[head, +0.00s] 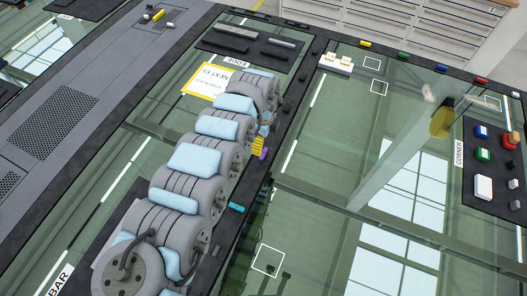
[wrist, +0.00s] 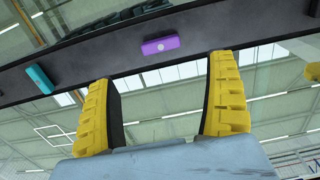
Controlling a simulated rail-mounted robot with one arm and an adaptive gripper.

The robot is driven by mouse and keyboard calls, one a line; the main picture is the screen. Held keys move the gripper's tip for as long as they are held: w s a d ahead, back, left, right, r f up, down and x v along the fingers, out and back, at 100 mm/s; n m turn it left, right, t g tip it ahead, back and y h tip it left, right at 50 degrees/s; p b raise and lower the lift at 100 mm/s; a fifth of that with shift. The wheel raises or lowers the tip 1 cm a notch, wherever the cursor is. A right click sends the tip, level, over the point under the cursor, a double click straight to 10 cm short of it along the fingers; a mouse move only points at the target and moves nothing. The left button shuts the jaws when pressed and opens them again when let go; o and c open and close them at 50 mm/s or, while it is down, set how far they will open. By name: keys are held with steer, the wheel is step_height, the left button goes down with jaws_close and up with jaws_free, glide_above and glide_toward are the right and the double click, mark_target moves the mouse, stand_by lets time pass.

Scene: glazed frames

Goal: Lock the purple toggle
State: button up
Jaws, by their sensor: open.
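The purple toggle (wrist: 161,46) is a small purple block with a pale round dot, set on the dark frame bar. In the wrist view it lies beyond my gripper (wrist: 168,75), between the lines of its two yellow fingers. The fingers stand wide apart with nothing between them, and the toggle appears clear of both. In the head view the purple toggle (head: 263,154) shows just beside the yellow fingers of my gripper (head: 258,146), on the dark bar, partly hidden by my arm.
A teal block (wrist: 40,78) sits on the same bar, left of the purple toggle; it also shows in the head view (head: 236,207). A white block (head: 336,64) stands on the far glass. A dark panel with coloured buttons (head: 470,190) is at the right. The glass between is largely clear.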

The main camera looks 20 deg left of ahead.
mark_target(263, 153)
step_height(263, 153, down, 9)
steer(key=shift+r, duration=0.1)
stand_by(0.4)
steer(key=c, duration=1.2)
